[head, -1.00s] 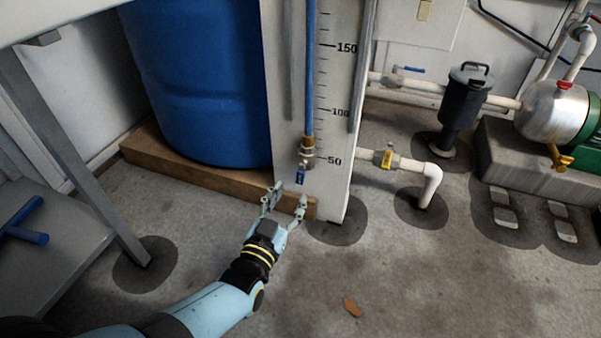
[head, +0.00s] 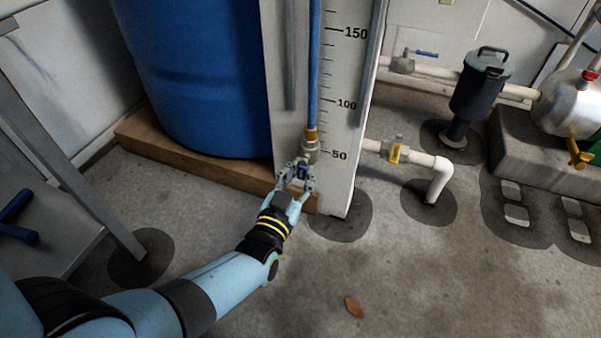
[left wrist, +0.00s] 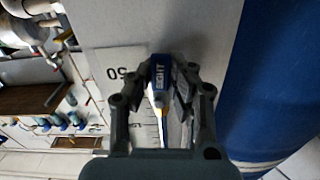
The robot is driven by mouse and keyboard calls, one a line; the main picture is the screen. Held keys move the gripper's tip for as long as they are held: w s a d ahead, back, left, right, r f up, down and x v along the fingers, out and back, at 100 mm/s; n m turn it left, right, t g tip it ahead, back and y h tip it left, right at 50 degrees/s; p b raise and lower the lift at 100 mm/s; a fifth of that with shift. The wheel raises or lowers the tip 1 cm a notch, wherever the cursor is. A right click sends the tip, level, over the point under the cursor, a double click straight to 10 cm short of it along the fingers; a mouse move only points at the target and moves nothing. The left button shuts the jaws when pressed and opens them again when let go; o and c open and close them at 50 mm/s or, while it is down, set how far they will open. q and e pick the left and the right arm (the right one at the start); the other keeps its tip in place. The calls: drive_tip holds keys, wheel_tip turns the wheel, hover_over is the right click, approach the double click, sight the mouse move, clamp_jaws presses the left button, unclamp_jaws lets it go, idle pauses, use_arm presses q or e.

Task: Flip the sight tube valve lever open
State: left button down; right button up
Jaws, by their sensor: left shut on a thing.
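The sight tube (head: 314,75) is a blue column on a white graduated board (head: 345,125). At its foot is a brass and metal valve fitting (head: 310,146) with a small blue lever (head: 304,172) just below. My left gripper (head: 298,175) is at the lever, its fingers closed in on both sides of it. In the left wrist view the blue lever (left wrist: 159,72), marked "SIGHT", sits between the fingertips (left wrist: 169,92). The fingers partly hide the lever in the head view. My right gripper is not in view.
A large blue barrel (head: 190,70) stands on a wooden base (head: 180,160) left of the board. A grey metal table leg (head: 85,180) is at left.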

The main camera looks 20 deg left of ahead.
use_arm(q)
drive_tip(key=shift+d+n, duration=0.25)
drive_tip(key=shift+n, duration=0.45)
drive_tip(key=c, duration=1.2)
unclamp_jaws()
